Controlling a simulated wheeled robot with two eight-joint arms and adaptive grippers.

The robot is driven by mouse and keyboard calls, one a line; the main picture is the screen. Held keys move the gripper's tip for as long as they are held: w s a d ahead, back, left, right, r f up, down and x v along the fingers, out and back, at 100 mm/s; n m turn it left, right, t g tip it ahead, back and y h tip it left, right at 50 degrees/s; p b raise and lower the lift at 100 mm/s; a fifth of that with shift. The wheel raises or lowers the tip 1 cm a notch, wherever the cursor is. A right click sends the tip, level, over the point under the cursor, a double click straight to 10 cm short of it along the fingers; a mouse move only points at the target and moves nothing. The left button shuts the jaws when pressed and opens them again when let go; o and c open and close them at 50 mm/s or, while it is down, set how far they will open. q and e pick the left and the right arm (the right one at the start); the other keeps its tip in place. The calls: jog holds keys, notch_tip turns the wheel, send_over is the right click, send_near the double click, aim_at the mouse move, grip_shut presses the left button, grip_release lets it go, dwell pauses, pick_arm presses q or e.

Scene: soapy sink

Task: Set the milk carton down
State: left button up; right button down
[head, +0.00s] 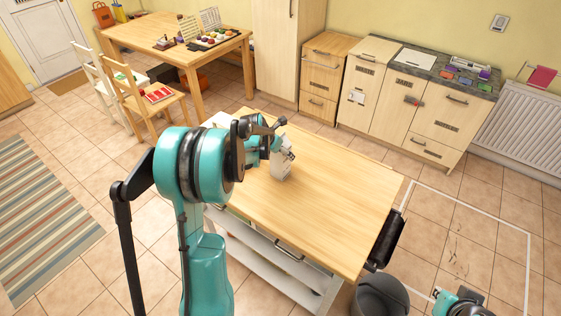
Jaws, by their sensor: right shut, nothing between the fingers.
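A small whitish block, which looks like the milk carton (279,171), stands on the wooden table near its back left part. Its upper part is partly covered by my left arm's end, and I cannot read its markings. My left gripper (277,147) is at the carton's top, mostly hidden behind my own arm links. I cannot tell if its fingers touch the carton. My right gripper (461,297) is at the bottom right edge of the view, shut and empty, away from the table and carton.
The wooden table (330,215) is clear to the right and front of the carton. A dark bin (382,296) stands by its near right corner. A second table (160,32), chairs (150,98), cabinets (405,98) and a radiator (520,120) stand farther back.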

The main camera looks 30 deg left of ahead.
pick_arm(q)
jog(key=shift+w+f, duration=0.2)
jog(key=shift+f, duration=0.1)
grip_shut()
jog(key=shift+r, duration=0.1)
